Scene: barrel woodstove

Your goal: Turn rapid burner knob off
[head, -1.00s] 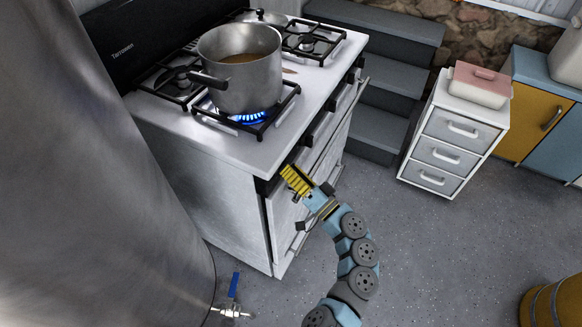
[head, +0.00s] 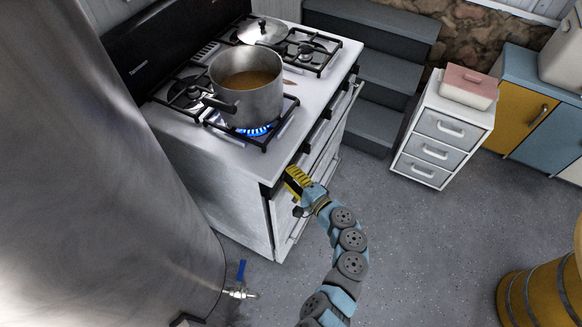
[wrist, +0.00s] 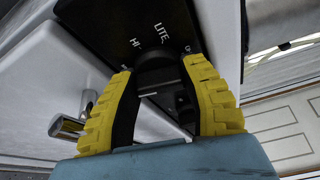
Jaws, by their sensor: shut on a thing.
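The stove (head: 215,160) has a black control strip along its front edge. In the wrist view a dark round burner knob (wrist: 158,75) sits on the black panel (wrist: 120,30), which carries the marks "LITE" and "HI". My gripper (wrist: 160,68) has its yellow-padded fingers on either side of this knob, shut on it. My gripper also shows at the stove's front corner in the head view (head: 294,181). The knob is hidden there. A blue flame (head: 257,131) burns under a pot (head: 246,84) on the front burner.
A metal oven handle (wrist: 70,124) stands out below the panel. A large metal tank (head: 110,180) with a blue-levered tap (head: 240,280) is left of the stove. Steps (head: 375,85) and a drawer cabinet (head: 440,135) stand to the right. Open floor lies in front.

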